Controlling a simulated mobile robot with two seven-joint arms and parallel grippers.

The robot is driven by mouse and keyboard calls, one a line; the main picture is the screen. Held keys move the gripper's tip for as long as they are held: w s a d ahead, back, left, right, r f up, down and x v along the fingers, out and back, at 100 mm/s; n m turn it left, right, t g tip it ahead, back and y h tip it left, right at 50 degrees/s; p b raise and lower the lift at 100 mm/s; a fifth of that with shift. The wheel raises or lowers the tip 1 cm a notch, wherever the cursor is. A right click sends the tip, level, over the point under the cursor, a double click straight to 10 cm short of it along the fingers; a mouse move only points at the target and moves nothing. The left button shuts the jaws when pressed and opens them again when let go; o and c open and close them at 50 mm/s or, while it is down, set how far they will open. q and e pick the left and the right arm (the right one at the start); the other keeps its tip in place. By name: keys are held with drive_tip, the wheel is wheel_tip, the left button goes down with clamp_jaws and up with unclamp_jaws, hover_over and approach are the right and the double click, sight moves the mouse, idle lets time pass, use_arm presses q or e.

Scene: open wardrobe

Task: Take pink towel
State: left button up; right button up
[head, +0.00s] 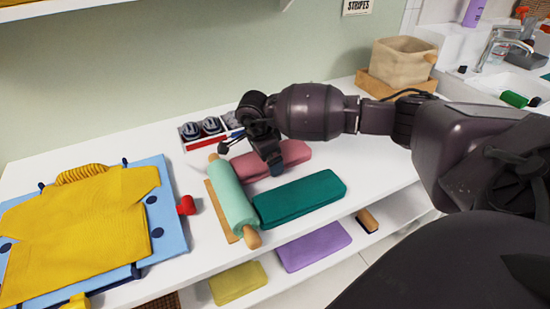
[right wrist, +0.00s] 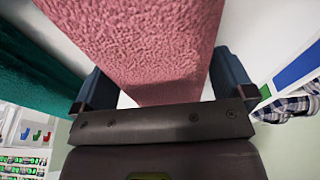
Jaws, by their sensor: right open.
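The pink towel (head: 297,153) lies folded on the white shelf, partly hidden behind my right gripper (head: 272,163). In the right wrist view the pink towel (right wrist: 140,45) fills the middle, lying between the two fingers of my right gripper (right wrist: 165,85). The fingers are open, one on each side of the towel; a small gap shows beside the towel near the palm. I cannot tell whether either finger touches it. My left gripper is not in view.
A dark green towel (head: 300,199) lies in front of the pink one. A mint roller (head: 232,197) with wooden handles is to its left. A box with rolled items (head: 204,133) stands behind. Yellow clothing (head: 80,225) lies at left. A purple towel (head: 314,247) is on the lower shelf.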

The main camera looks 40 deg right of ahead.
drive_tip(key=shift+f, duration=0.5)
drive_tip(key=c, duration=0.5)
